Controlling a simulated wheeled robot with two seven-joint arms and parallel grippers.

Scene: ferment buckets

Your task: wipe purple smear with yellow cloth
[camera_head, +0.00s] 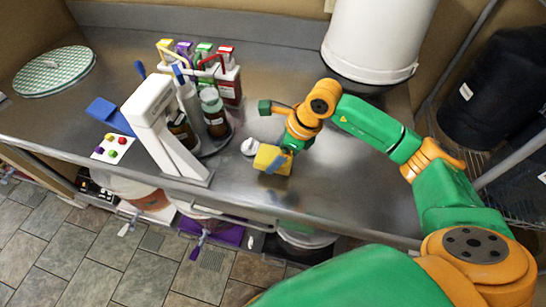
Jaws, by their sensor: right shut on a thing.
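My right gripper (286,156) reaches over the metal counter (335,185) from the right. It is shut on the yellow cloth (271,158), which looks like a folded block held at or just above the counter near its front edge. I cannot tell whether the cloth touches the surface. I cannot make out a purple smear on the counter; the cloth and gripper may hide it. My left gripper is not in view.
A white stand (160,125) and dark bottles (214,115) are left of the cloth. A carrier of coloured-cap bottles (228,80) is behind. A white bucket (375,40) stands back right. A small white item (249,146) lies beside the cloth. Counter right of the gripper is clear.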

